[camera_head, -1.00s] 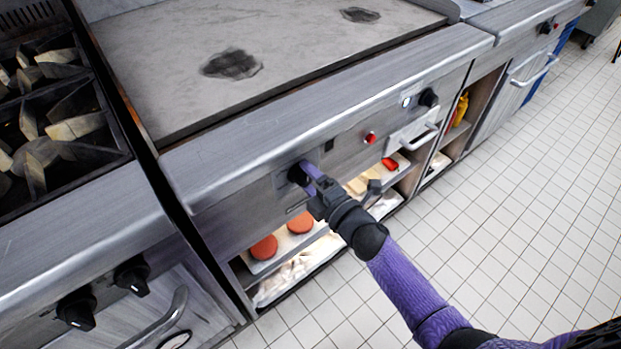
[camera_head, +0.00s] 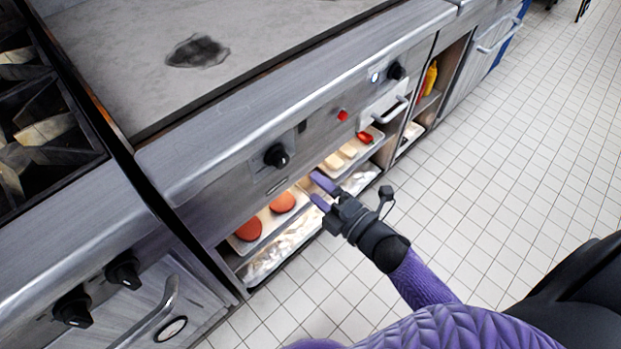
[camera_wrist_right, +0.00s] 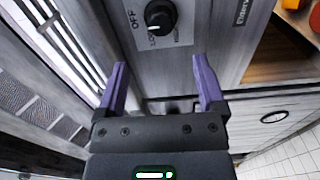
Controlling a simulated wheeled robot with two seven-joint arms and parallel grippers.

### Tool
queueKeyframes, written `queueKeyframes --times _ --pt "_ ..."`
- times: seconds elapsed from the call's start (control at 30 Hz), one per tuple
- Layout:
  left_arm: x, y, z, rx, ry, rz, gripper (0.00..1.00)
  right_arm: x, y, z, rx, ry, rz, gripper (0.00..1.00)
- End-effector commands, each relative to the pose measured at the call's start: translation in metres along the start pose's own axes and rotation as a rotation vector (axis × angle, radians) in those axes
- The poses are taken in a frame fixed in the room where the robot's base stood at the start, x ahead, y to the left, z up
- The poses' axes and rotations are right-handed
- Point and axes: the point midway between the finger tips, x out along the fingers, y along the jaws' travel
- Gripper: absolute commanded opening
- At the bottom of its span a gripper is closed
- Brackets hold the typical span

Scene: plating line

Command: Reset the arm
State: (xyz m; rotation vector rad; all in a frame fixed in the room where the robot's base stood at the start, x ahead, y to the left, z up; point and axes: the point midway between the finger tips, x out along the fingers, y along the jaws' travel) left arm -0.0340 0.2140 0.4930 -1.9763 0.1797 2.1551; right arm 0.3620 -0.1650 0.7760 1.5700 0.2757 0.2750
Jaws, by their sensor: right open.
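My right gripper (camera_head: 319,190) is open and empty, its two purple fingers apart, in front of the griddle's lower shelf opening. It is below and to the right of a black control knob (camera_head: 277,156) on the griddle's front panel, clear of it. In the right wrist view my gripper (camera_wrist_right: 159,80) shows open fingers, with a black knob (camera_wrist_right: 160,17) marked OFF beyond and between them, not touched. My left gripper is not in view.
The griddle (camera_head: 120,60) has a dark patch on top and a red button (camera_head: 342,115) on its panel. Shelves below hold orange-brown patties (camera_head: 282,202) and pale food pieces (camera_head: 340,157). A stove (camera_head: 40,130) stands left. Tiled floor (camera_head: 500,170) is open at right.

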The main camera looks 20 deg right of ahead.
Motion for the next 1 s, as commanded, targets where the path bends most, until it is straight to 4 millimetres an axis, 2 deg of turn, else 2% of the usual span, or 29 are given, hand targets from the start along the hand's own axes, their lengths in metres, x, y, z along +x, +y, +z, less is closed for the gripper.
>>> queueKeyframes --times 0.33,0.37,0.47,0.5,0.57,0.6,0.67,0.7,0.8,0.83,0.9,1.0 --pt "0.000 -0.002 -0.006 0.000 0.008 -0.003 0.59 -0.001 -0.004 0.001 0.015 -0.007 -0.013 0.89" --pt "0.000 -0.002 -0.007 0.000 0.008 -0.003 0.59 -0.003 -0.011 0.001 0.042 -0.019 -0.035 0.89" --pt "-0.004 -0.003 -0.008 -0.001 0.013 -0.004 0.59 -0.029 -0.066 0.006 0.261 -0.134 -0.212 0.89" --pt "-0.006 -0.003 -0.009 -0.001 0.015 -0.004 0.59 -0.049 -0.098 0.005 0.392 -0.214 -0.319 0.89" --pt "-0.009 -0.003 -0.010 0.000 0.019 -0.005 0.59 -0.091 -0.148 0.000 0.591 -0.362 -0.488 0.89" --pt "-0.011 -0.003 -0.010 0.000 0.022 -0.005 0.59 -0.123 -0.177 -0.006 0.711 -0.471 -0.595 0.89" --pt "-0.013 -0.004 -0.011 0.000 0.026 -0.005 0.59 -0.174 -0.213 -0.018 0.865 -0.642 -0.741 0.89" --pt "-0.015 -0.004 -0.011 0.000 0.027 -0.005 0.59 -0.210 -0.231 -0.028 0.951 -0.760 -0.828 0.89" --pt "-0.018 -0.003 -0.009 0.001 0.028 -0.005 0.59 -0.290 -0.256 -0.052 1.101 -1.035 -0.999 0.89" --pt "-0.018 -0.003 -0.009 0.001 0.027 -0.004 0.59 -0.310 -0.260 -0.059 1.129 -1.107 -1.038 0.89" --pt "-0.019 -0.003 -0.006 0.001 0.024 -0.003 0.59 -0.347 -0.263 -0.071 1.173 -1.243 -1.102 0.89" --pt "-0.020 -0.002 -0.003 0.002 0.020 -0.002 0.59 -0.375 -0.264 -0.081 1.200 -1.355 -1.148 0.89"
